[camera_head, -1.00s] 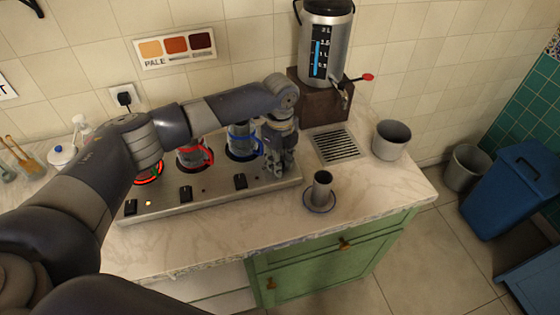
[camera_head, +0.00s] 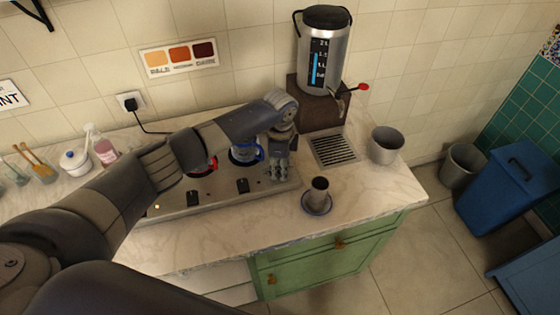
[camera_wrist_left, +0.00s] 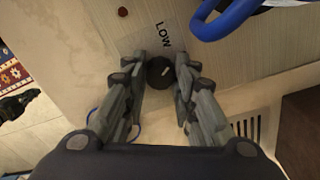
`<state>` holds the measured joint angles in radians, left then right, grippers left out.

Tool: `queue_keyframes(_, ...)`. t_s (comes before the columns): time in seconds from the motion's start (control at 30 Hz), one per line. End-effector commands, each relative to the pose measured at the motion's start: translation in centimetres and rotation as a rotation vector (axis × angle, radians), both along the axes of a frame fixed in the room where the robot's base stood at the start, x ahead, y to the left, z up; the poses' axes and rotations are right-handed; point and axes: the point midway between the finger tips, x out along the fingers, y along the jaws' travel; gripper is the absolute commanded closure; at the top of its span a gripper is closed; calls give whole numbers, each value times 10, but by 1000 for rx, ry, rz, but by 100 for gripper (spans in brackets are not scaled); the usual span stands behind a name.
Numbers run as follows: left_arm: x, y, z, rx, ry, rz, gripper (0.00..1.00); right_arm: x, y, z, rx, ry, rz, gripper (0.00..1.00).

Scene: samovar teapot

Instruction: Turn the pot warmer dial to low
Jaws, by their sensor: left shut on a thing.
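The pot warmer (camera_head: 212,200) is a long metal unit on the counter with several black controls along its front. In the left wrist view, a round black dial (camera_wrist_left: 160,72) with a light pointer mark sits between my left fingertips, with the printed word LOW (camera_wrist_left: 163,35) just above it. The pointer slants toward the upper right, not clearly at the word. My left gripper (camera_head: 279,172) reaches down at the warmer's right end and is shut on the dial, which its fingers hide in the head view.
A blue-handled pot (camera_head: 243,154) stands beside the gripper; its handle (camera_wrist_left: 222,22) is close to the fingers. A red-handled pot is partly behind my arm. A cup on a saucer (camera_head: 317,211), drip grate (camera_head: 334,151), samovar (camera_head: 324,60) and grey bin (camera_head: 386,144) are to the right.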

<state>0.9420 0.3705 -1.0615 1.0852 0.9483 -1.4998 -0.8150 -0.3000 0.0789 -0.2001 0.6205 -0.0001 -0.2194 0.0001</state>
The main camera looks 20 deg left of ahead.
Motion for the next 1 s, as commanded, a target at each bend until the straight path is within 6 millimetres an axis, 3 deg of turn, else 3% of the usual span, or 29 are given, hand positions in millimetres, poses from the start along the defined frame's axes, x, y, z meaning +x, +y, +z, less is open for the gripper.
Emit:
queue_keyframes(0.1, 0, -1, 4, -1, 1, 105, 98, 0, 0, 14, 0, 0, 0, 100)
queue_keyframes(0.5, 0, -1, 2, 0, 0, 360, 98, 0, 0, 33, 0, 0, 0, 100)
queue_keyframes(1.0, 0, 0, 0, 1, -1, 441, 98, 0, 0, 37, 0, 1, 0, 100)
